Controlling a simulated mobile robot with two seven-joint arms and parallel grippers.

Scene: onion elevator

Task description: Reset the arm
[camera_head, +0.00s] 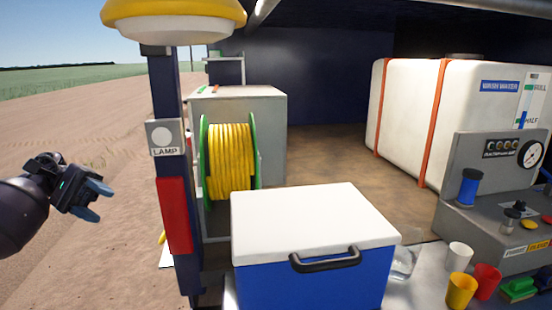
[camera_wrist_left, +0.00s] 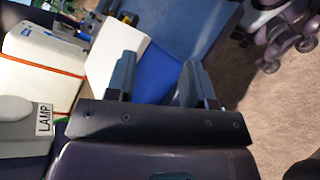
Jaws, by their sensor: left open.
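My left gripper (camera_head: 92,205) comes in from the left in the head view, out over the bare dirt. It is open with nothing between its fingers. It is apart from the blue post (camera_head: 163,90) with the LAMP switch (camera_head: 165,137). In the left wrist view its two fingers (camera_wrist_left: 156,82) stand apart, with the blue and white cooler (camera_wrist_left: 149,72) behind them. My right gripper is not seen in the head view.
The cooler (camera_head: 312,215) with a black handle stands in front. A yellow hose reel (camera_head: 230,160), a strapped white water tank (camera_head: 405,110) and a grey control panel (camera_head: 490,205) stand behind and right. Cups (camera_head: 460,290) crowd the lower right. The dirt at left is clear.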

